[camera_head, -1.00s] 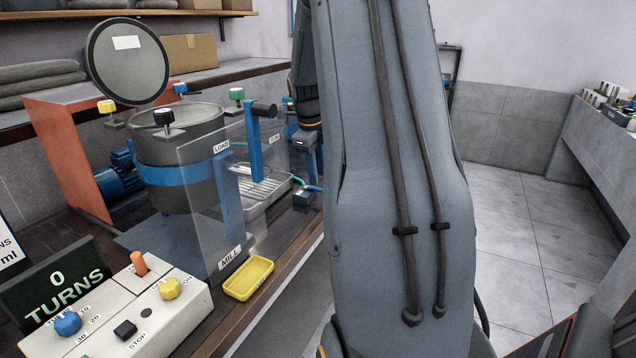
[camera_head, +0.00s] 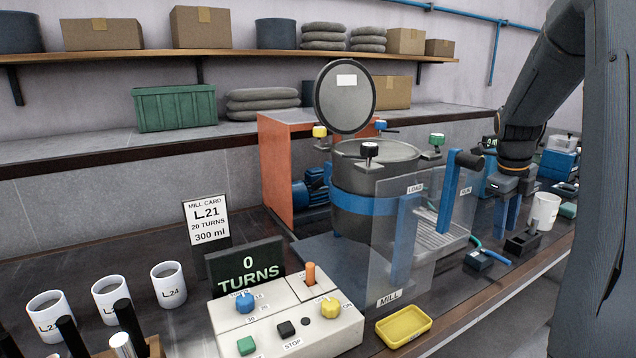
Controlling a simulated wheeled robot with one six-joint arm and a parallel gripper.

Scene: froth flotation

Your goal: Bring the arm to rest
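My arm (camera_head: 612,180) fills the right edge of the view, and its forearm bends down to the left, ending in a wrist with an orange ring. My gripper (camera_head: 507,212) hangs below the wrist, pointing down behind the right side of the mill guard. Its two blue fingers look apart, with nothing seen between them. The fingertips are small and partly hard to make out against the bench things behind.
The mill drum (camera_head: 355,205) stands behind a clear guard (camera_head: 385,262) left of my gripper. A control box (camera_head: 285,325), yellow tray (camera_head: 403,326) and white cup (camera_head: 545,208) are on the bench. Three labelled mugs stand at left. Open air lies above the mill's right side.

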